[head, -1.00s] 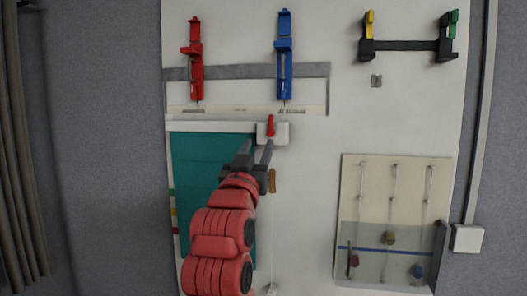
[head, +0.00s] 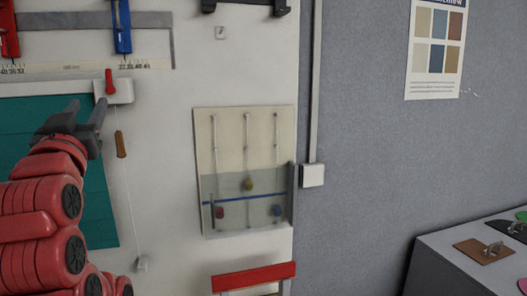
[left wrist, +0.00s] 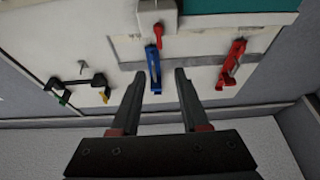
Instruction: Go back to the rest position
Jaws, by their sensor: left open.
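My left gripper (head: 78,122) is at the left of the head view, at the end of my red arm, in front of a white wall board. Its two dark fingers are apart with nothing between them, as the left wrist view (left wrist: 158,105) also shows. The fingertips are below and left of a small white box with a red lever (head: 110,85). In the left wrist view the blue clamp (left wrist: 153,68) shows beyond the fingers and the red clamp (left wrist: 232,62) to the right. My right gripper is not in either view.
A panel with cords and small coloured weights (head: 245,160) is mounted on the board. A red bar (head: 253,277) stands below it. A grey table (head: 450,262) with flat samples is at the right.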

